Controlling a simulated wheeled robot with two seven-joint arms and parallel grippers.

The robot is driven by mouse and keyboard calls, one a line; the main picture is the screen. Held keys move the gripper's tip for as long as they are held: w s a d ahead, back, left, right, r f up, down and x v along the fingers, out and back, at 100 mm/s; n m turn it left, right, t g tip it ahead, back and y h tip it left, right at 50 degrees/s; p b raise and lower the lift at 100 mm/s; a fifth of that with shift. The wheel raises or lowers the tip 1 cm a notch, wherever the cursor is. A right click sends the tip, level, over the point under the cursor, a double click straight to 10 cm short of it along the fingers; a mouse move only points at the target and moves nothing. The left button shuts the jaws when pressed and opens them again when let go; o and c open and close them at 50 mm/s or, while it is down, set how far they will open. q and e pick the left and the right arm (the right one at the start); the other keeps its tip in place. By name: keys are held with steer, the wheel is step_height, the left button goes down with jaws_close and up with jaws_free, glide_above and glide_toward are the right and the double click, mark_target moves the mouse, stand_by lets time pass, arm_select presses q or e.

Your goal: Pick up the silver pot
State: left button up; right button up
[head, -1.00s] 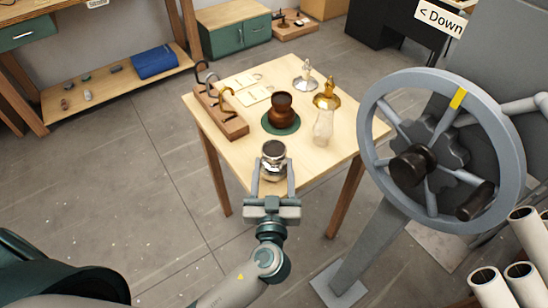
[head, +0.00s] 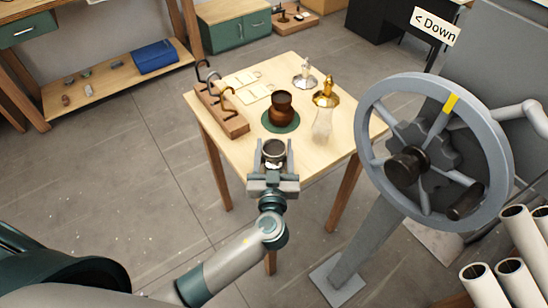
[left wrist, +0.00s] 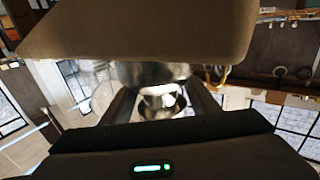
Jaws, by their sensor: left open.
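The silver pot (head: 274,149) stands near the front edge of the wooden table, with a dark open top. My left gripper (head: 274,156) is open, with one finger on each side of the pot; I cannot tell whether they touch it. In the left wrist view, a shiny silver form (left wrist: 158,98) shows between the fingers, its lower part hidden by the gripper body. My right gripper is in neither view.
On the table (head: 232,155) are a brown pot (head: 281,112) on a green mat, a hook rack (head: 222,115), a brass lamp part (head: 325,95), a clear glass piece (head: 322,125) and a silver lamp part (head: 304,75). A large handwheel (head: 365,150) stands to the right.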

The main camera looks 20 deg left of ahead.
arm_select(q)
steer(key=shift+x, duration=0.9)
steer(key=c, duration=1.4)
